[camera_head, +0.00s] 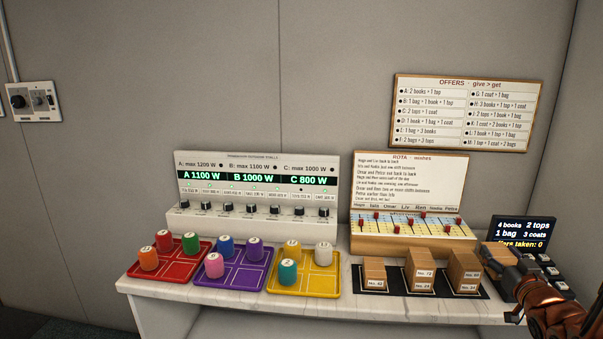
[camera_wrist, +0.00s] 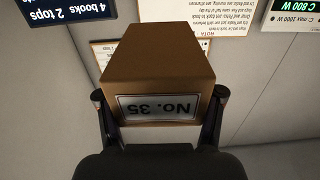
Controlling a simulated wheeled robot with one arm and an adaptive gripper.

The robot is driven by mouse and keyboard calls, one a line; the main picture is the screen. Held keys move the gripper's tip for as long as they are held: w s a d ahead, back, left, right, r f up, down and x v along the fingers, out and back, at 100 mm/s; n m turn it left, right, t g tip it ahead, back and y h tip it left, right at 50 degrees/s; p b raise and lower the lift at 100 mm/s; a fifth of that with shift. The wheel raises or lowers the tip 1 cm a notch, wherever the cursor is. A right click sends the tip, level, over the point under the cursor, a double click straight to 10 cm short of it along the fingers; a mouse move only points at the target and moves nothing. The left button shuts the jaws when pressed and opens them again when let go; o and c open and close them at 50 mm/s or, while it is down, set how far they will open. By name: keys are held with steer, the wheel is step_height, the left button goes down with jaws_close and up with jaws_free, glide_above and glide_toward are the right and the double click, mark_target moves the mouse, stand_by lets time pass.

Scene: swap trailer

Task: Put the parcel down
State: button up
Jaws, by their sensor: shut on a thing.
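My gripper (camera_wrist: 160,112) is shut on a brown parcel (camera_wrist: 158,60), labelled No. 35, upside down in the wrist view. A finger shows on each side of the parcel. I cannot tell whether the two touch.
A dark mat (camera_head: 396,290) on the white counter (camera_head: 240,299) carries box No. 42 (camera_head: 374,272) and a middle stack (camera_head: 420,262). A rota board (camera_head: 410,180) stands behind, a dark display (camera_head: 524,232) to the right. Red, purple and yellow trays with coloured cylinders are to the left.

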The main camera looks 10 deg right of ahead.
steer(key=w+a+r+n+y+p, duration=0.1)
steer(key=w+a+r+y+p, duration=0.1)
steer(key=w+a, duration=1.4)
steer(key=w+r+p, duration=0.1)
steer(key=w+r, duration=0.1)
steer(key=w, duration=0.1)
steer(key=shift+n+t, duration=0.3)
steer(key=w+a, duration=0.2)
steer(key=a, duration=0.2)
steer(key=w+a+r+y+p, duration=0.1)
steer(key=w+a, duration=0.1)
steer(key=a, duration=0.1)
steer(key=w+a+r+n+y+p, duration=0.1)
steer(key=w+a, duration=0.1)
steer(key=a, duration=0.2)
steer(key=shift+a, duration=0.3)
steer(key=shift+n+y, duration=0.5)
steer(key=shift+y, duration=0.3)
steer(key=w+a, duration=0.1)
steer(key=a, duration=0.3)
steer(key=w+a+r+p, duration=0.1)
steer(key=a, duration=0.4)
steer(key=w+a+r, duration=0.1)
steer(key=a, duration=0.4)
steer(key=shift+a, duration=0.15)
